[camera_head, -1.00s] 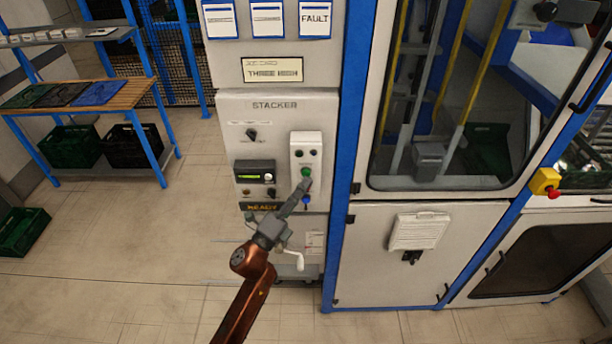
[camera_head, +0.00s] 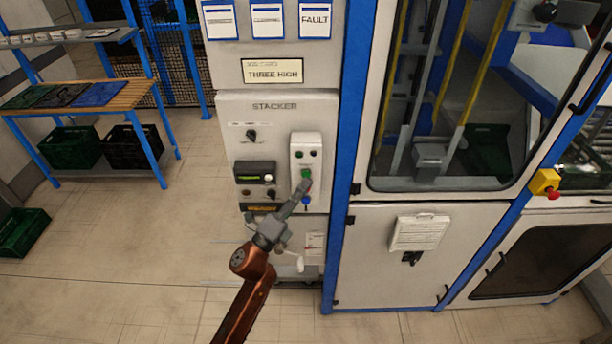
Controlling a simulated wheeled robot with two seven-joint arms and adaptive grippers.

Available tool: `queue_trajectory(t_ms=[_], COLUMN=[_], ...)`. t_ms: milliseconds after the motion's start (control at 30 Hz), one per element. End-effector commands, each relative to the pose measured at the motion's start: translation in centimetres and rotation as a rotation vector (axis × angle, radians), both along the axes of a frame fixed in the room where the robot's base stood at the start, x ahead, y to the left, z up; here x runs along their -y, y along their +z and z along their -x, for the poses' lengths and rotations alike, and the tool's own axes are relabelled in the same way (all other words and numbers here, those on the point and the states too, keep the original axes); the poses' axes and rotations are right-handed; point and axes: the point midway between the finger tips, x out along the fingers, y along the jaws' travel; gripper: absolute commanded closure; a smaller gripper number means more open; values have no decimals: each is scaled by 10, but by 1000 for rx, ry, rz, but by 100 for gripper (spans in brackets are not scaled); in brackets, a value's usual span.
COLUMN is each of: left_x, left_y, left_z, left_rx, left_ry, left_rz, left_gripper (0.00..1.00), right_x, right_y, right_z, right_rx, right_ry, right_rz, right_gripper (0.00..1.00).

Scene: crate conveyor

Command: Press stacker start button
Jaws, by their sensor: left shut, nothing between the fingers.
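The stacker panel (camera_head: 230,140), labelled STACKER, is on the cabinet in the middle of the view. A white button box (camera_head: 306,140) on its right side carries a green button (camera_head: 306,173), with two small dark buttons above and a blue one (camera_head: 305,201) below. My left gripper (camera_head: 304,185) is shut and empty, its fingertips at the lower edge of the green button. I cannot tell whether they touch it. The fingers cover part of the box between the green and blue buttons. My right gripper is not in view.
A display unit (camera_head: 255,172) and a dark knob (camera_head: 251,135) are left of the box. A card reading THREE HIGH (camera_head: 272,71) is above. A red and yellow stop button (camera_head: 547,184) is far right.

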Motion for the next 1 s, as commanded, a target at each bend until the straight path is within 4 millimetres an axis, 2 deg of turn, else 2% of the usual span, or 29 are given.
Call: queue_trajectory(t_ms=[1000], left_x=[0], left_y=[0], left_z=[-9], left_rx=[0], left_ry=[0], left_rz=[0], left_gripper=[100], right_x=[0], right_y=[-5], right_z=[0], right_rx=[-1], right_ry=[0], right_rz=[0], right_gripper=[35])
